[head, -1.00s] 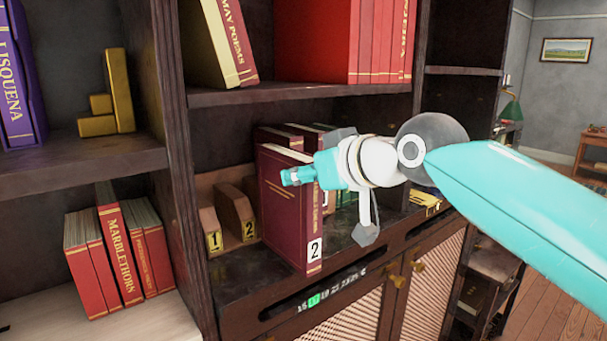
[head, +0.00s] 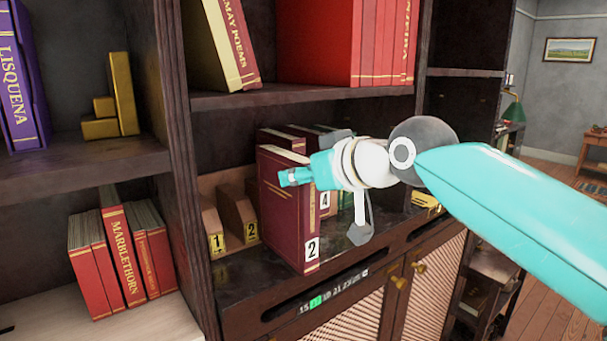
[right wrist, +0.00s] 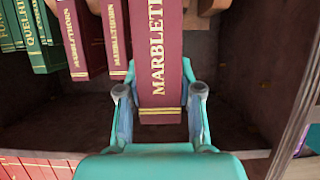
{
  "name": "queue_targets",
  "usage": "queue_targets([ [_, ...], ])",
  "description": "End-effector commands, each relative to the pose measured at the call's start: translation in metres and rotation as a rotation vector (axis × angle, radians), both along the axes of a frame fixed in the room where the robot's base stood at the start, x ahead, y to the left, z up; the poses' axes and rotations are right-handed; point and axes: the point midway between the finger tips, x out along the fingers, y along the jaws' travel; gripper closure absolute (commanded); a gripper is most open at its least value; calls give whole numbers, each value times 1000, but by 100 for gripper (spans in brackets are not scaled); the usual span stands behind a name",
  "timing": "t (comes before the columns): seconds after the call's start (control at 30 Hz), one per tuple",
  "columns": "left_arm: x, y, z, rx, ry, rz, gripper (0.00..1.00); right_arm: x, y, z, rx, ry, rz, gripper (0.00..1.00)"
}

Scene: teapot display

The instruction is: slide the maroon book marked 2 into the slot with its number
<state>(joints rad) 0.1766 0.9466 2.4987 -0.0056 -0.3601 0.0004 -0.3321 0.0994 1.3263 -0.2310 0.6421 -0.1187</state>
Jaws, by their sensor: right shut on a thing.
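The maroon book marked 2 (head: 284,208) stands upright at the front of the middle shelf, its spine facing out. My right gripper (head: 296,178) is shut on it, with one finger on each side of the spine in the right wrist view (right wrist: 159,92). The book's spine (right wrist: 157,50) also shows there. A wooden divider labelled 2 (head: 236,208) stands just left of the book and further back, with a divider labelled 1 (head: 210,220) beyond it. A label 4 (head: 325,202) shows behind the book. The slot space behind the book is hidden. My left gripper is not in view.
Other maroon books (head: 283,140) stand behind and to the right of the held book. The upright cabinet panel (head: 180,150) bounds the bay on the left. The shelf above (head: 300,96) carries red books. Bare shelf (head: 235,275) lies in front of the dividers.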

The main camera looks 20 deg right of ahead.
Motion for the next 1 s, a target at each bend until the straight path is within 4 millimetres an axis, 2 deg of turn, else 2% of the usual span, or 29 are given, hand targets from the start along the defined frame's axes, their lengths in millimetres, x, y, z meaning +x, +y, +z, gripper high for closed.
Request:
queue_targets([
  [0.17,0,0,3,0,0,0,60,5,1,4,3,-12,-2,100],
  [1.0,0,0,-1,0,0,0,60,-3,-2,3,3,-10,-1,100],
])
